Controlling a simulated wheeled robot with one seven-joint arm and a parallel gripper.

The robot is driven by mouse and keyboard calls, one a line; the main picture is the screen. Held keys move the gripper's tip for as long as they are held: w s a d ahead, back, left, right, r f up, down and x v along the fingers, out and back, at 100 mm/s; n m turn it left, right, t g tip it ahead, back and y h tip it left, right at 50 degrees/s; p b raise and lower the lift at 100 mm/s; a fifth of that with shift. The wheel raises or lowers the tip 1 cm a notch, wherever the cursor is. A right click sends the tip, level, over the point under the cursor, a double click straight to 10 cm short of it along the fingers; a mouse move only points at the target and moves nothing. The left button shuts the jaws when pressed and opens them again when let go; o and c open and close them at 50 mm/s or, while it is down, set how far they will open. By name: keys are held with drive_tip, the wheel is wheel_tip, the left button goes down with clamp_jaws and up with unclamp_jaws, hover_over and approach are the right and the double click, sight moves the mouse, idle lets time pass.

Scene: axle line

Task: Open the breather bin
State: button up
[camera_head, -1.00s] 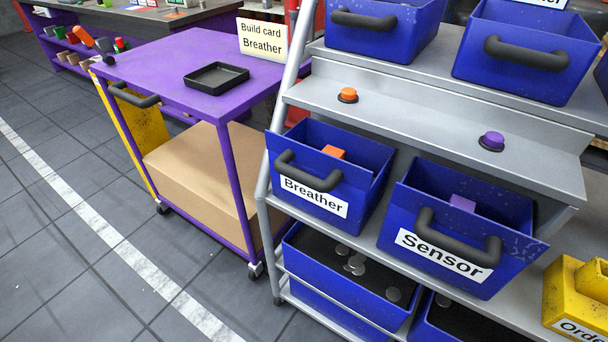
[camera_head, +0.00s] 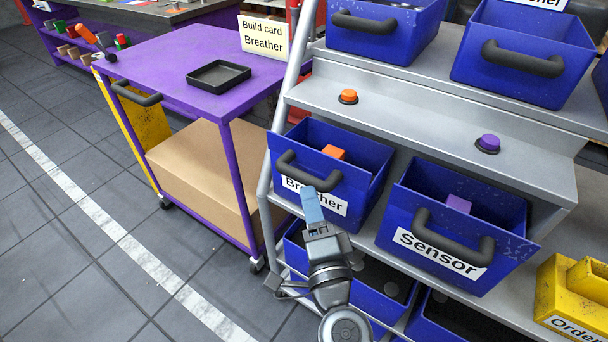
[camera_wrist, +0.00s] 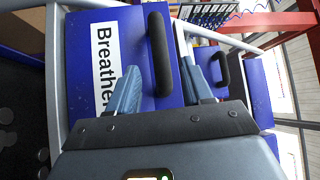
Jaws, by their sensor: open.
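The blue breather bin (camera_head: 350,210) sits on the shelf with an orange block (camera_head: 333,153) inside. Its dark handle (camera_head: 300,165) is on the front, above the "Breather" label. My gripper (camera_head: 311,194) is in front of the bin, just below the handle, partly covering the label. In the wrist view, the handle (camera_wrist: 158,55) lies ahead, between the lines of the two blue fingers, and the bin front (camera_wrist: 85,55) fills the left. My gripper (camera_wrist: 158,78) is open, with nothing seen held. Whether a finger touches the handle cannot be told.
The blue Sensor bin (camera_head: 400,215) stands to the right with its own handle. A purple cart (camera_head: 180,55) with a black tray (camera_head: 219,75) stands left. An orange button (camera_head: 348,96) and a purple button (camera_head: 488,142) are on the ledge above. Open floor lies at lower left.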

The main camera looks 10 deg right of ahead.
sight(304, 178)
drive_tip(key=shift+w+r, duration=0.15)
drive_tip(key=shift+w, duration=1.05)
drive_tip(key=shift+w+r, duration=0.2)
drive_tip(key=shift+w, duration=0.95)
drive_tip(key=shift+w+r, duration=0.15)
drive_tip(key=shift+w, duration=1.05)
drive_tip(key=shift+c, duration=0.5)
clamp_jaws()
